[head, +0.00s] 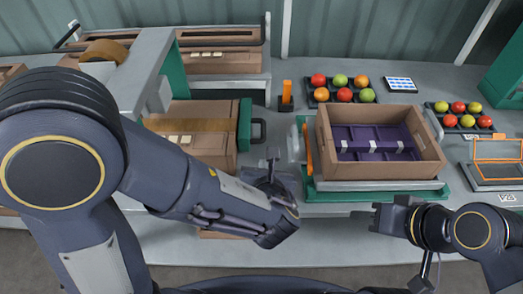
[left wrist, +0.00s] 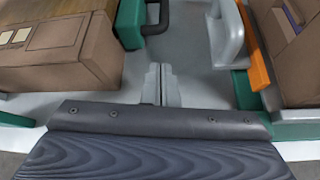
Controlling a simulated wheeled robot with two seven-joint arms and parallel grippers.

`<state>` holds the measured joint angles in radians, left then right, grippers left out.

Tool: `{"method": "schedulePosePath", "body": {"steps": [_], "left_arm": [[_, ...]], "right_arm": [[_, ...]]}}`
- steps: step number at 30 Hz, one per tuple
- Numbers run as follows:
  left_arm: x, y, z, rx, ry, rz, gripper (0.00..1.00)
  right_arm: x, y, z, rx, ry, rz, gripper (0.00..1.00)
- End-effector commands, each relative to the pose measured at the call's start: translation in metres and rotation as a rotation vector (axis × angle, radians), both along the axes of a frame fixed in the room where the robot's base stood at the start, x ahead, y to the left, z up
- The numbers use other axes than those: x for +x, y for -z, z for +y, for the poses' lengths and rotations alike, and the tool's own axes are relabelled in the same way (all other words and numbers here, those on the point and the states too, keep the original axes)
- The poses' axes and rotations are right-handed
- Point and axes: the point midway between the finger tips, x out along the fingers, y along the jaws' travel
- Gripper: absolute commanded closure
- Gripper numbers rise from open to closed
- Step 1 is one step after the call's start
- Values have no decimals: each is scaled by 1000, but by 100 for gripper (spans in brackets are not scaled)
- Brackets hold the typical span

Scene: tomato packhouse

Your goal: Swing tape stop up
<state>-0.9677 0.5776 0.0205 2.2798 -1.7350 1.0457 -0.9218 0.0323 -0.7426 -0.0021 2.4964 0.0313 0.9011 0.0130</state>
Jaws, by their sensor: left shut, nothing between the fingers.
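A green upright plate (head: 245,125) with a black handle (head: 259,131) stands at the right end of the taping machine, against a closed brown carton (head: 205,155); it looks like the tape stop. In the left wrist view the plate (left wrist: 130,24) and its handle (left wrist: 160,18) show at the top, ahead of my fingers. My left gripper (head: 273,158) is shut and empty, just below and right of the handle, apart from it. Its closed fingertips (left wrist: 160,68) are over bare grey bench. My right gripper (head: 378,217) is at the bench's front edge, away from the plate; its opening is unclear.
A tape roll (head: 103,52) sits on the machine. An open carton with a purple insert (head: 325,155) stands on a green-edged base to the right, with an orange bar (head: 308,145) beside it. Tomato trays (head: 341,88) are behind.

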Motion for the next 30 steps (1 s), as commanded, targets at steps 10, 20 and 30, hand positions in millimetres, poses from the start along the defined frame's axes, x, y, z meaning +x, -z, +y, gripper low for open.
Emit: {"method": "schedulePosePath", "body": {"steps": [10, 20, 30], "left_arm": [[0, 0, -3, 8, 14, -4, 100], [34, 22, 1, 9, 8, -2, 100], [79, 47, 4, 7, 10, -2, 100]], "right_arm": [[0, 0, 0, 0, 0, 0, 64], [0, 4, 0, 0, 0, 0, 64], [0, 6, 0, 0, 0, 0, 64]]}}
